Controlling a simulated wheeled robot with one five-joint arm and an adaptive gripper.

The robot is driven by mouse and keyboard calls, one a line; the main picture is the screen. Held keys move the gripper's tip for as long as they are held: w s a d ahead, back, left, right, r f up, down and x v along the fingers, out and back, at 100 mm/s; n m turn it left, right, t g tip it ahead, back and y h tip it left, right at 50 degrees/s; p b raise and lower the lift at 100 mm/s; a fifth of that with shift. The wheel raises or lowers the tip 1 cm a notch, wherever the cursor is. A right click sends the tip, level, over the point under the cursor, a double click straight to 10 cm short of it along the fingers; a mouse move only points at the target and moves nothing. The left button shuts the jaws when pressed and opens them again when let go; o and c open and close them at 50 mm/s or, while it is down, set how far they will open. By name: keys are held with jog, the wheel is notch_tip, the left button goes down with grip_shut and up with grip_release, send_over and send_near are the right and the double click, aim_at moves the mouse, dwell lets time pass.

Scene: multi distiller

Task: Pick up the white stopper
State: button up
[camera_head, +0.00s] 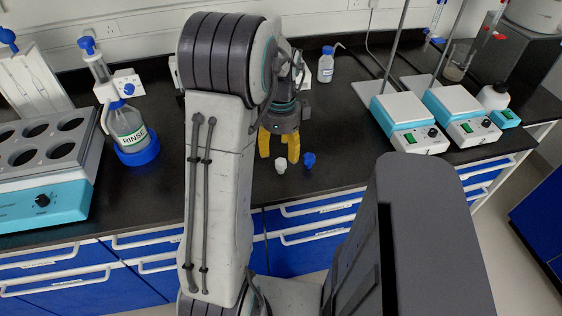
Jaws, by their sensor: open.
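A small white stopper (281,165) sits on the black bench near its front edge. A blue stopper (309,161) stands just to its right. My gripper (279,146) has yellow fingers and points down, directly behind and above the white stopper in the picture. The fingers are spread apart and empty. My arm hides part of the bench to the left of the gripper.
A bottle labelled RINSE (128,128) stands to the left, beside a multi-well heating unit (45,200). A small bottle (326,66) is at the back. Two hotplates (408,125) (461,114) stand right. The bench between the blue stopper and the hotplates is clear.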

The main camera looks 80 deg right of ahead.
aim_at(281, 162)
jog(key=shift+a+m, duration=0.1)
jog(key=shift+m, duration=0.8)
jog(key=m, duration=0.4)
jog(key=shift+m, duration=0.4)
jog(key=shift+f, duration=0.9)
jog(key=f, duration=0.2)
jog(key=d+f, duration=0.1)
jog(key=f, duration=0.1)
jog(key=shift+f, duration=0.8)
jog(key=c, duration=0.8)
jog(key=shift+c, duration=0.2)
